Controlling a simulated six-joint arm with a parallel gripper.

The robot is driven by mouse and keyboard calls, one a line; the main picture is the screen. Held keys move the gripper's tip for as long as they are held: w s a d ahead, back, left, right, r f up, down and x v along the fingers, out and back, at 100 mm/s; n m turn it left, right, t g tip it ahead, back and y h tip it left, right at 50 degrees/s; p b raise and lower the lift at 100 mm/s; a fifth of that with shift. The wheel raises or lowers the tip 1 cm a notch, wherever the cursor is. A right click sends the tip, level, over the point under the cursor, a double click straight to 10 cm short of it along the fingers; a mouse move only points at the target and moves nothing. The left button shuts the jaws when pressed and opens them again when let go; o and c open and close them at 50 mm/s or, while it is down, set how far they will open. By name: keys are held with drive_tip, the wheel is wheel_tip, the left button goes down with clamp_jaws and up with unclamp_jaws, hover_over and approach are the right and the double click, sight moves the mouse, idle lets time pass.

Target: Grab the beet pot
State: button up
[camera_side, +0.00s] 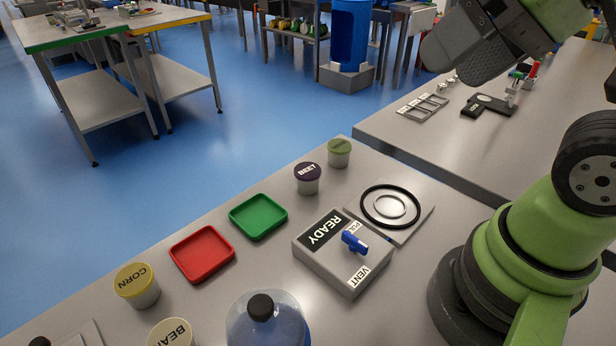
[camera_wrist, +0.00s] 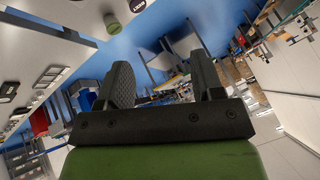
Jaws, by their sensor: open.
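The beet pot (camera_side: 308,178) is a small pale tub with a dark purple lid marked BEET. It stands upright on the grey bench in the side view, left of the green-lidded pot (camera_side: 339,152). In the wrist view only part of its dark lid (camera_wrist: 138,5) shows at the top edge, beside the green-lidded pot (camera_wrist: 113,24). My gripper (camera_side: 470,45) is high at the upper right of the side view, well away from the beet pot. In the wrist view its two dark fingers (camera_wrist: 163,82) stand apart with nothing between them.
A green tray (camera_side: 258,216) and a red tray (camera_side: 202,253) lie empty left of the beet pot. A READY/VENT box with a blue lever (camera_side: 354,241) and a ringed plate (camera_side: 391,208) stand at right. Corn (camera_side: 137,286) and bean (camera_side: 172,333) pots and a clear dome (camera_side: 262,308) are in front.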

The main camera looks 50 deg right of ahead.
drive_tip(key=o, duration=0.4)
drive_tip(key=m+g+h, duration=0.3)
drive_tip(key=m+h, duration=0.1)
drive_tip(key=m, duration=3.2)
hover_over(309, 171)
drive_tip(key=s+a, duration=0.1)
drive_tip(key=s, duration=0.2)
wheel_tip(309, 171, down, 21)
drive_tip(key=shift+a+x, duration=0.15)
drive_tip(key=shift+x, duration=2.05)
drive_tip(key=shift+a+x, duration=0.1)
drive_tip(key=shift+x, duration=2.1)
